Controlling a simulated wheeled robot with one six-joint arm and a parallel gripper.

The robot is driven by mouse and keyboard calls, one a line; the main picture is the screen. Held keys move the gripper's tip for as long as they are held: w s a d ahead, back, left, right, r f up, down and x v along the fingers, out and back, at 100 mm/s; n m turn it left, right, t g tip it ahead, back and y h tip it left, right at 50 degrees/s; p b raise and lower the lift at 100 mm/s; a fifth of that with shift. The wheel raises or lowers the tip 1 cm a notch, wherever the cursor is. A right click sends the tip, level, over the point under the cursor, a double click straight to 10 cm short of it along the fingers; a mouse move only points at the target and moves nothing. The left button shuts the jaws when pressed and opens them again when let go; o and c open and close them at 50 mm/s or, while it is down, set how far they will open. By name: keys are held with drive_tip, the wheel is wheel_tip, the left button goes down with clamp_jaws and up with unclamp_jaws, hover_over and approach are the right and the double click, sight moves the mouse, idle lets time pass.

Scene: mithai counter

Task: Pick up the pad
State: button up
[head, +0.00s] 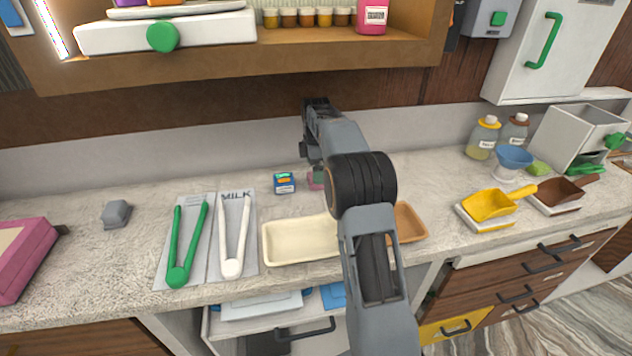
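No thing is clearly marked as the pad. A small green pad-like block (540,167) lies on the counter at the right, beside the blue funnel-shaped cup. A small blue box (284,183) with a coloured label stands near the middle of the counter. My gripper (316,104) is at the far end of my arm, raised in front of the shelf's lower edge, apart from these things. Its fingers are too dark and foreshortened to show whether they are open.
Green tongs (187,245) and white tongs (234,240) lie on the left. A cream tray (285,243) and brown tray (409,224) flank my arm. Yellow (488,205) and brown (557,195) scoops, bottles (483,138) and a metal bin (573,138) crowd the right. The shelf (250,74) overhangs.

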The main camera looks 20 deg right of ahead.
drive_tip(key=shift+w+d+f, duration=0.1)
drive_tip(key=shift+w+f, duration=0.05)
drive_tip(key=shift+f, duration=2.1)
drive_tip(key=shift+c, duration=0.2)
drive_tip(key=c, duration=0.9)
drive_tip(key=shift+r, duration=0.1)
